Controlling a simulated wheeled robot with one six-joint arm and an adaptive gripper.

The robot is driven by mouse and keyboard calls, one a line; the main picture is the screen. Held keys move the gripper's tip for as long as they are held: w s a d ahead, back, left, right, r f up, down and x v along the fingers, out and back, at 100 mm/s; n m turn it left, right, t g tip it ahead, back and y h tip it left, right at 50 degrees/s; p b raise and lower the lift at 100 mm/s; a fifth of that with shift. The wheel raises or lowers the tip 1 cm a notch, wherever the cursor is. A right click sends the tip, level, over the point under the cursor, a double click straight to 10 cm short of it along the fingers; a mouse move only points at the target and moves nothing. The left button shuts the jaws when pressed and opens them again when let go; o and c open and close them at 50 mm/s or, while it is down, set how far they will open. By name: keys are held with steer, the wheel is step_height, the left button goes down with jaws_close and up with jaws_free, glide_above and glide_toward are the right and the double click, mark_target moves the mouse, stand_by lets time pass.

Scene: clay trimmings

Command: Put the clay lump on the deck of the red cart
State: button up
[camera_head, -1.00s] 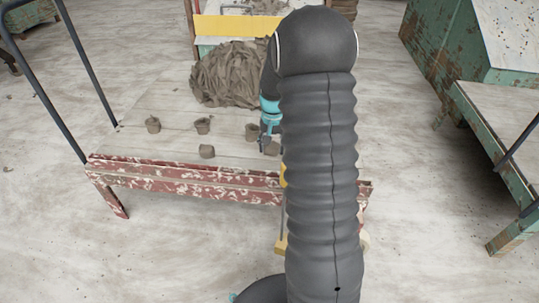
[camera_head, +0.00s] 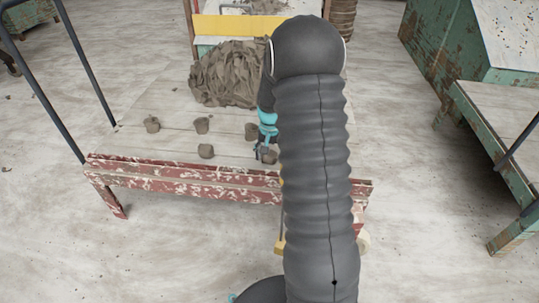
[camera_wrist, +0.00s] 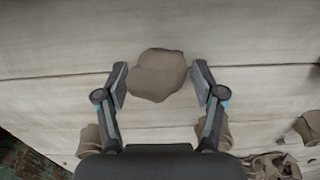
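A rounded grey-brown clay lump (camera_wrist: 158,75) lies on pale planks in the wrist view. My gripper (camera_wrist: 160,82) is open, with one finger on each side of the lump; narrow gaps appear to show at both sides. In the head view my gripper (camera_head: 263,150) is low over the near right part of the deck, at a lump (camera_head: 270,158), partly hidden by my arm. The red cart (camera_head: 180,180) has a chipped red front edge and a pale plank deck (camera_head: 170,108). My arm hides the deck's right part.
Several other small lumps, one of them here (camera_head: 205,151), stand on the deck. A big heap of clay trimmings (camera_head: 228,75) lies at the back. Dark posts (camera_head: 88,70) rise at the left. A green bench (camera_head: 495,115) is at the right. Floor is clear in front.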

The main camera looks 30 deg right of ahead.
mark_target(270, 154)
steer(key=shift+r, duration=0.1)
step_height(270, 154, up, 12)
steer(key=p, duration=0.2)
steer(key=s+a+r+n+t, duration=0.1)
steer(key=s+a+r+n, duration=0.1)
steer(key=s+a+r, duration=0.5)
steer(key=s+a+r+n+t, duration=0.1)
steer(key=s+a+r, duration=0.1)
steer(key=s, duration=0.5)
steer(key=s+a+r+n+t, duration=0.2)
steer(key=s+a+r, duration=0.1)
steer(key=s, duration=0.4)
steer(key=s+a+r+n+t, duration=0.1)
steer(key=s+a+r+n, duration=0.1)
steer(key=s+a, duration=0.2)
steer(key=s, duration=0.3)
steer(key=shift+a+r, duration=0.25)
steer(key=shift+r, duration=0.05)
step_height(270, 154, up, 4)
steer(key=p, duration=0.3)
steer(key=shift+f, duration=0.25)
